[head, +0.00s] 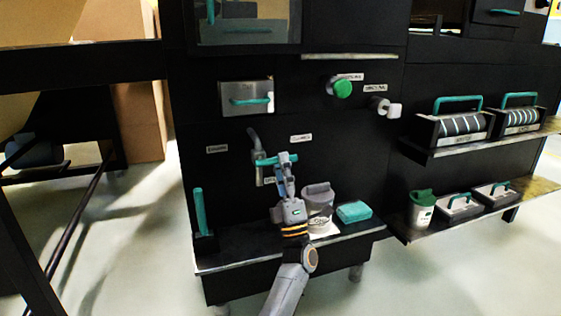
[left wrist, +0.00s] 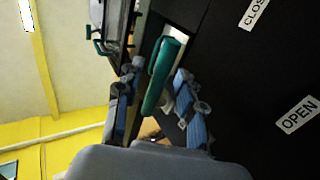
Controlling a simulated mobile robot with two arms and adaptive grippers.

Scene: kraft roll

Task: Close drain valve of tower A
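The drain valve has a teal lever handle (head: 267,161) below a grey pipe (head: 253,138) on the black panel. The lever lies roughly level. A white label reading CLOSED (head: 301,138) is above right of it; it shows partly in the left wrist view (left wrist: 253,12), with an OPEN label (left wrist: 298,115). My left gripper (head: 286,172) is at the lever's right part. In the left wrist view the teal lever (left wrist: 161,76) lies between the two spread fingers (left wrist: 158,108), which appear not closed on it. My right gripper is not in view.
A green button (head: 342,88) and a white knob (head: 392,109) stick out at upper right. A drawer (head: 246,97) is above.

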